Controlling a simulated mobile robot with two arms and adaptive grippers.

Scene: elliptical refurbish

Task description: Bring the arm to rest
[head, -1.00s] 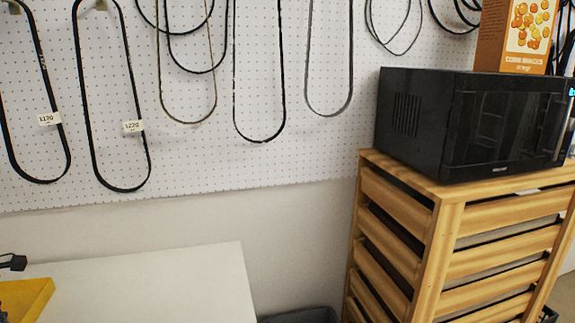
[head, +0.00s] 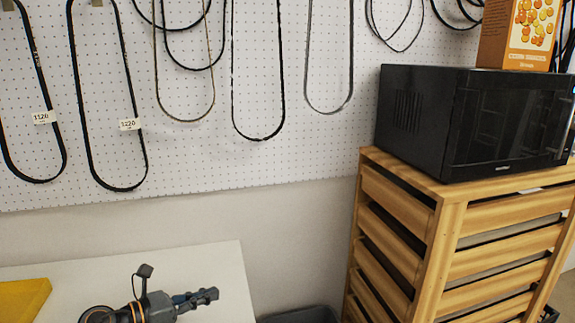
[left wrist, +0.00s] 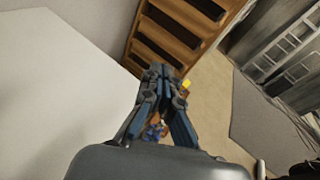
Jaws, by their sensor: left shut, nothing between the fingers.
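My left gripper (head: 208,297) comes in low at the left of the head view, above or beside the white table top (head: 225,270). It points right and its fingers are together with nothing between them. It also shows in the left wrist view (left wrist: 160,72), with its fingers closed and pointing away toward the wooden shelf unit. I cannot tell its height over the table. My right gripper is in neither view.
A slatted wooden shelf unit (head: 400,235) stands at the right with a black microwave (head: 460,125) on it. A grey bin (head: 300,315) sits between table and shelf. A yellow object (head: 22,298) lies on the table. Belts hang on the pegboard (head: 320,150).

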